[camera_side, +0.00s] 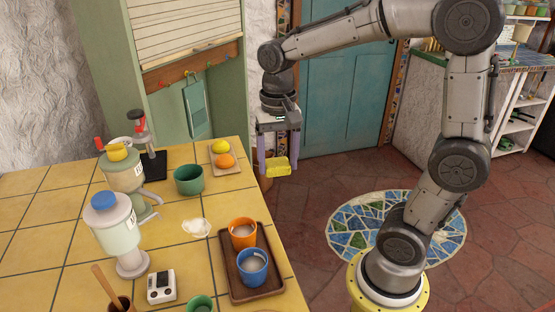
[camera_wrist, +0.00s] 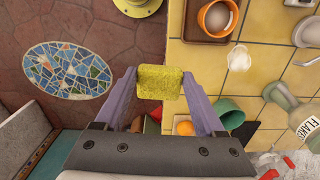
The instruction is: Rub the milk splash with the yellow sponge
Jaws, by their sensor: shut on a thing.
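My gripper (camera_side: 277,165) is shut on the yellow sponge (camera_side: 279,166). In the side view it holds the sponge in the air, beyond the counter's right edge and over the floor side. In the wrist view the sponge (camera_wrist: 159,82) sits between the two purple fingers. The milk splash (camera_side: 196,228) is a white patch on the yellow tiles, left of the brown tray. It also shows in the wrist view (camera_wrist: 239,58), to the right of the sponge and apart from it.
A brown tray (camera_side: 236,287) holds an orange cup (camera_side: 243,233) and a blue cup (camera_side: 252,267). A green bowl (camera_side: 189,180) stands behind the splash. Two dispensers (camera_side: 115,232) stand at left. A plate with yellow and orange fruit (camera_side: 225,160) lies near the back edge. Tiles around the splash are clear.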

